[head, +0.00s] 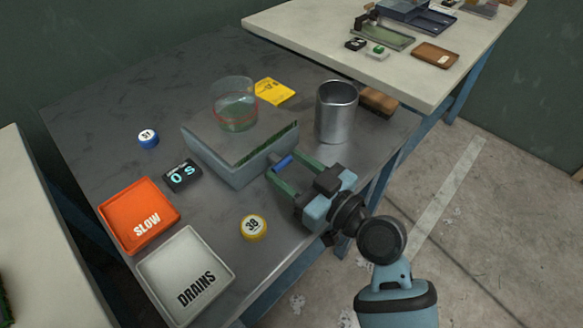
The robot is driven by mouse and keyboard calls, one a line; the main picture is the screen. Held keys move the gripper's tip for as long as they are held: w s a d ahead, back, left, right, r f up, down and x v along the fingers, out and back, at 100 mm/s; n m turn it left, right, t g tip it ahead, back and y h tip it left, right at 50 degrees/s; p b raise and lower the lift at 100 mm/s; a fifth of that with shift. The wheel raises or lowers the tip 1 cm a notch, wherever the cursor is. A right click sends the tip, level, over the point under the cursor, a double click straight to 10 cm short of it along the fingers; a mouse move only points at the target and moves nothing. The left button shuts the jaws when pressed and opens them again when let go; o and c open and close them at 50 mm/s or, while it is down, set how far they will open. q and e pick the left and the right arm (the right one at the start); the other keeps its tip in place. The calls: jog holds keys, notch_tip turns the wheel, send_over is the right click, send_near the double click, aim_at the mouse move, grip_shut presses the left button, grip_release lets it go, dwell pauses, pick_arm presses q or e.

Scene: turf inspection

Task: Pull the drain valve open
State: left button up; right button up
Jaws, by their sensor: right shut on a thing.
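A grey box (213,158) with a turf-like top stands on the dark metal table. A clear cylinder (235,88) with a red line and greenish contents stands on top of it. A small blue drain valve handle (283,162) sticks out from the right side of the box. My right gripper (285,168) reaches in from the lower right and is shut on the blue handle, its green fingers on both sides of it. The fingers cover part of the handle. My left gripper is out of view.
A metal cup (336,110) stands close behind the gripper, beside a brown brush (378,102). An orange SLOW tray (140,232), a white DRAINS tray (160,264), a timer (182,176), a yellow 38 ball (253,227) and a blue 51 ball (148,138) lie nearer.

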aim_at(285, 166)
jog(key=c, duration=0.4)
jog(key=shift+o, duration=0.2)
jog(key=shift+v, duration=1.85)
jog(key=o, duration=1.4)
jog(key=shift+s+d, duration=0.1)
